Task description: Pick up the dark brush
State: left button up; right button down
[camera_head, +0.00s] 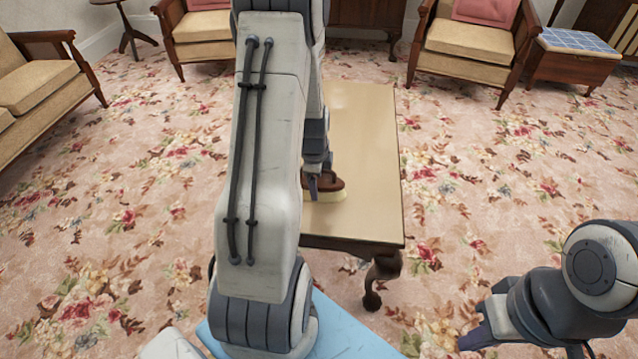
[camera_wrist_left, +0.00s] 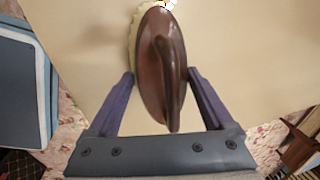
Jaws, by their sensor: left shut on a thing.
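The dark brush (camera_head: 326,184) has a reddish-brown oval back, a raised handle and pale bristles. It is at the near part of the cream-topped table (camera_head: 362,150), bristles toward the tabletop; I cannot tell whether it touches. My left gripper (camera_head: 314,184) reaches down to it, and my forearm hides part of the table. In the left wrist view the brush (camera_wrist_left: 158,60) lies between the two purple fingers of my left gripper (camera_wrist_left: 160,76), which is shut on it. My right gripper (camera_head: 478,338) is low at the right, off the table; its fingers are partly hidden by its own arm.
The rest of the visible tabletop is bare. Armchairs (camera_head: 470,40) stand behind, with a chest with a blue tiled top (camera_head: 577,42) at the back right and a sofa (camera_head: 35,85) at the left. Open floral carpet (camera_head: 500,190) surrounds the table.

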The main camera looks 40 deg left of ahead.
pick_arm(q)
jog(key=shift+r, duration=0.25)
grip_shut()
notch_tip(320, 180, up, 4)
jog(key=shift+f+p, duration=0.25)
jog(key=shift+p, duration=0.75)
jog(key=s+d+r+p, duration=0.2)
jog(key=d+r, duration=0.5)
jog(key=d, duration=0.4)
jog(key=shift+s+d+p, duration=0.2)
jog(key=shift+s+p, duration=0.1)
jog(key=shift+p, duration=0.2)
